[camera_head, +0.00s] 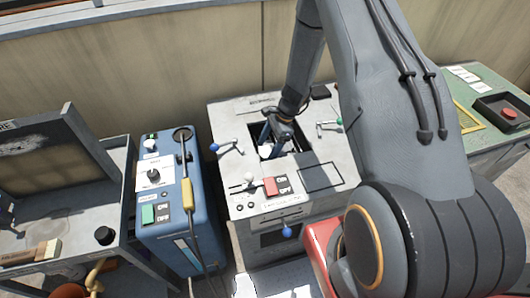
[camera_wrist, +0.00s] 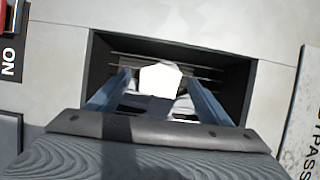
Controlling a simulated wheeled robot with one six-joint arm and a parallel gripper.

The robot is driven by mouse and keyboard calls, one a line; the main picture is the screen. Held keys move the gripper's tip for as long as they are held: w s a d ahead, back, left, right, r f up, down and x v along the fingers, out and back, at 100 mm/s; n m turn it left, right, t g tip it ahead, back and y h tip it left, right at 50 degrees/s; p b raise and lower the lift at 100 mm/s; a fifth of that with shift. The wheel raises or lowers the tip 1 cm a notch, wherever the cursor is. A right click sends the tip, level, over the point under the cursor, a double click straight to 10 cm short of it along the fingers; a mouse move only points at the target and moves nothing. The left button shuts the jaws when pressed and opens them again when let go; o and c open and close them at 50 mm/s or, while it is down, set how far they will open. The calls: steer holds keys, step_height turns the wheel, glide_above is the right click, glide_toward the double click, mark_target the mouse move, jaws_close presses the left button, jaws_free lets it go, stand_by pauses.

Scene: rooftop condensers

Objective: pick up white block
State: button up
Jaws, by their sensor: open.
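The white block (camera_wrist: 160,77) sits in a dark recessed opening (camera_wrist: 240,85) in a pale grey panel. My gripper (camera_wrist: 155,80) reaches into this opening with its two blue fingers apart, one on each side of the block. I cannot tell whether either finger touches it. The block's lower part is hidden or in shadow. In the head view my gripper (camera_head: 265,143) points down into the opening on top of the grey cabinet (camera_head: 240,178), and a small white patch beside the fingers appears to be the block.
A blue control box (camera_head: 165,210) stands left. A green table (camera_head: 485,95) with a black tray (camera_head: 502,112) is at right. My arm hides part of the right side.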

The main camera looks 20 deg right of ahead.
steer(key=c, duration=1.2)
steer(key=shift+o, duration=0.2)
